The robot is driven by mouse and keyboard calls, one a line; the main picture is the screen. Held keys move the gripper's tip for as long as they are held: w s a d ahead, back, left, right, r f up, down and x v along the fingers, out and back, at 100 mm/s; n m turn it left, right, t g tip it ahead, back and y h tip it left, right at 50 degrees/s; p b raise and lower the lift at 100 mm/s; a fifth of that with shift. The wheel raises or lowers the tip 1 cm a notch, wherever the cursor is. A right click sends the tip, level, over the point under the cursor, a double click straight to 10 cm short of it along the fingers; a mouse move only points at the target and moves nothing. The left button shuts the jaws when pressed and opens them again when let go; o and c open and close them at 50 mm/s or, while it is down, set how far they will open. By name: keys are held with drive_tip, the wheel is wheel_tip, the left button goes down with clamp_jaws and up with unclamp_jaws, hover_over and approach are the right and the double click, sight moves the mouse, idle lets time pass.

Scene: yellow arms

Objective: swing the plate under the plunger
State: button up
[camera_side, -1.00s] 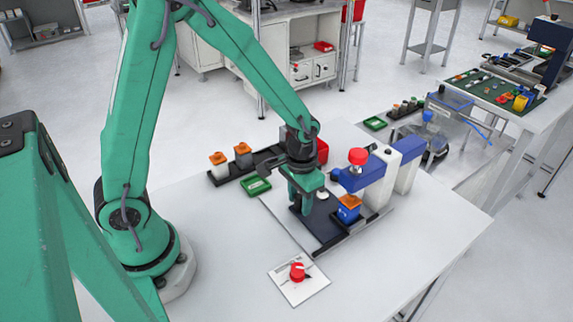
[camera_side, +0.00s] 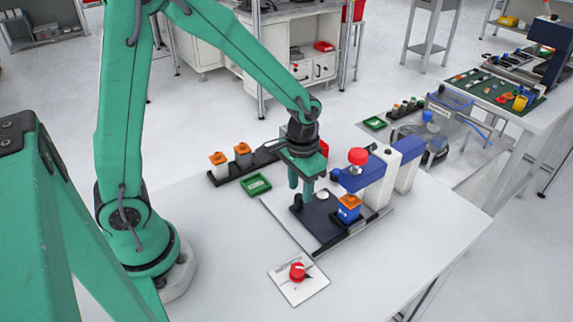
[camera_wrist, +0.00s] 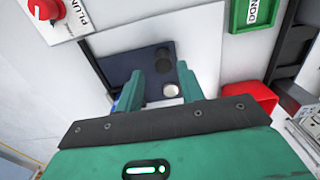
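The dark blue plate (camera_side: 322,222) lies flat on the white table, and also shows in the wrist view (camera_wrist: 128,62). A black knob (camera_side: 297,204) stands near its left corner; the knob (camera_wrist: 162,58) and a pale round disc (camera_wrist: 171,90) show in the wrist view. A blue container with an orange top (camera_side: 348,208) stands at the plate's right side, below the plunger's red cap (camera_side: 357,157) and blue arm (camera_side: 352,178). My gripper (camera_side: 300,193) is just above the knob, its fingers apart and empty; they straddle the knob in the wrist view (camera_wrist: 160,72).
A red dial (camera_side: 297,271) on a white card lies in front. A green tray (camera_side: 257,185) and a black rack (camera_side: 225,178) with orange-topped containers lie behind left. The plunger's white stand (camera_side: 379,187) is close right of the plate. The table's front right is clear.

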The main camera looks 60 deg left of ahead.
drive_tip(key=shift+r, duration=1.7)
drive_tip(key=shift+r, duration=0.15)
drive_tip(key=shift+s+a+r, duration=0.1)
drive_tip(key=shift+r, duration=0.1)
drive_tip(key=s+a+r+t, duration=0.3)
drive_tip(key=s+r+t, duration=0.2)
drive_tip(key=s+r, duration=0.7)
drive_tip(key=shift+s+a+r+t, duration=0.15)
drive_tip(key=shift+a+r+t, duration=0.2)
drive_tip(key=shift+r, duration=0.45)
drive_tip(key=shift+c, duration=0.5)
